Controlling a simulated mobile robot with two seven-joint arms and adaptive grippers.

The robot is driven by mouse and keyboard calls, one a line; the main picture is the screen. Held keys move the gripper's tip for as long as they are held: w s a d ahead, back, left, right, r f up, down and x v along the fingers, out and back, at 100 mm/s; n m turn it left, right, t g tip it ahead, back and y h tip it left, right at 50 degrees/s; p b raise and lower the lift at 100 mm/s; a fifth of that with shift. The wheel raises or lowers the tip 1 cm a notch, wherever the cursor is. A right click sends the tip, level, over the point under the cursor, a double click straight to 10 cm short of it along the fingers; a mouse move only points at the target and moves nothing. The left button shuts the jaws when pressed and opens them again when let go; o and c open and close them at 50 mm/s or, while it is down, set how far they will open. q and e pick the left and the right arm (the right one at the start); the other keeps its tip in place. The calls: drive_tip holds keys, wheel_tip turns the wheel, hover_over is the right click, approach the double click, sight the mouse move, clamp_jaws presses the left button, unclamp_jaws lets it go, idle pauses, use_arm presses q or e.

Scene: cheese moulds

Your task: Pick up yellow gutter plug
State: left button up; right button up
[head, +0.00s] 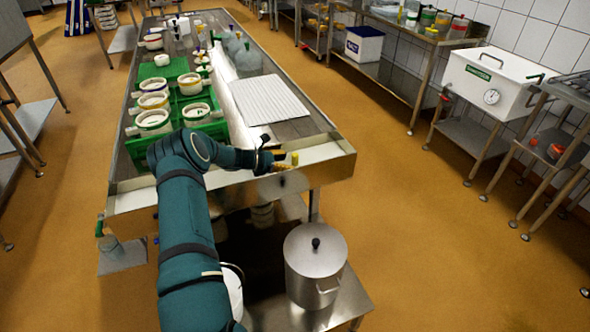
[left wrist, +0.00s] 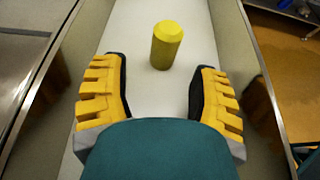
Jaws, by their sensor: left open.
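The yellow gutter plug (left wrist: 167,45) is a small yellow cylinder standing on the pale channel floor in the left wrist view. It also shows as a small yellow spot (head: 295,158) at the near end of the table in the head view. My left gripper (left wrist: 160,92) is open, with its two yellow ribbed fingers either side of the line to the plug. The plug stands a little beyond the fingertips, not between them. In the head view my left gripper (head: 281,162) is close beside the plug. My right gripper is not in view.
The steel table (head: 318,127) carries green trays with white moulds and a white ribbed mat (head: 268,100). Metal channel walls (left wrist: 240,50) run on both sides of the plug. A lidded steel pot (head: 316,268) stands on the lower shelf.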

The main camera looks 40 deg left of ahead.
sight(295, 165)
use_arm(q)
drive_tip(key=x, duration=0.4)
drive_tip(key=shift+s+f+b, duration=0.1)
drive_tip(key=shift+f+b, duration=0.05)
drive_tip(key=shift+b, duration=0.15)
drive_tip(key=shift+c, duration=0.2)
drive_tip(key=shift+s, duration=0.1)
clamp_jaws()
